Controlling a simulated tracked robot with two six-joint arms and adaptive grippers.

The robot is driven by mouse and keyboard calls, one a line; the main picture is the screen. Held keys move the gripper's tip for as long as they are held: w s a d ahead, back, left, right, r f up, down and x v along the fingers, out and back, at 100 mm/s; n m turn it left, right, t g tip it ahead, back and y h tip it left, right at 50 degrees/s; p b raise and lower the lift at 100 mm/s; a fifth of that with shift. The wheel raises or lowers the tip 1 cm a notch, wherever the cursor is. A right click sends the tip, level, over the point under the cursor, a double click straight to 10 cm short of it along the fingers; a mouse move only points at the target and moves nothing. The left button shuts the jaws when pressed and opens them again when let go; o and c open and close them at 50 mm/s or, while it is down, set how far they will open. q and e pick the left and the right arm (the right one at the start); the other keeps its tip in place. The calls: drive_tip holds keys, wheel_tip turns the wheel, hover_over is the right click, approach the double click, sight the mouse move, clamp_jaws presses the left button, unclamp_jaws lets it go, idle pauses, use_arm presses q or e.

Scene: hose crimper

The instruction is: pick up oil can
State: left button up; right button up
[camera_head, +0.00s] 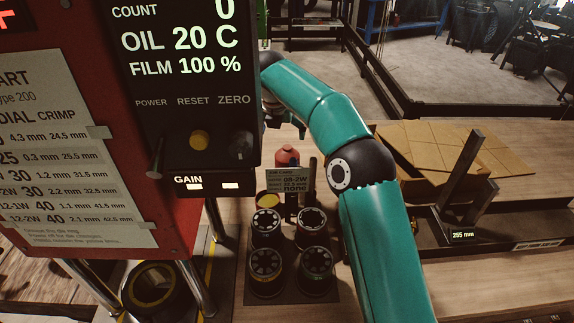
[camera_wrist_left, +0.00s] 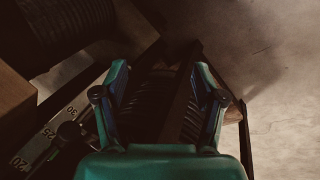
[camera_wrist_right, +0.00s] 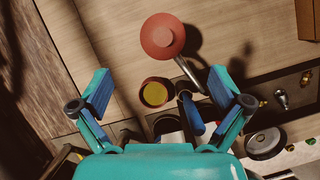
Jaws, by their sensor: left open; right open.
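In the head view that gripper (camera_head: 272,118) is partly hidden by the machine panel. My left gripper (camera_wrist_left: 162,72) is open in a dark view; the can is not seen there.
A cup with yellow content (camera_wrist_right: 155,92) and a blue-handled item (camera_wrist_right: 191,114) are close to the can. Several dies (camera_head: 266,222) stand in front of it. The red crimper (camera_head: 110,255) is at left. A cardboard piece (camera_head: 440,150) lies at right.

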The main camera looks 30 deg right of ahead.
sight(286, 151)
drive_tip(key=x, duration=0.6)
drive_tip(key=shift+w+d+f, duration=0.1)
drive_tip(key=shift+f, duration=0.3)
drive_tip(key=x, duration=0.2)
drive_tip(key=s+x, duration=0.1)
drive_tip(key=x, duration=0.1)
drive_tip(key=shift+w+f, duration=0.1)
drive_tip(key=shift+f, duration=0.45)
drive_tip(key=shift+w+d+f, duration=0.15)
drive_tip(key=shift+w+f, duration=0.05)
drive_tip(key=shift+f, duration=0.3)
drive_tip(key=shift+s, duration=0.1)
drive_tip(key=c, duration=1.8)
drive_tip(key=shift+r, duration=0.1)
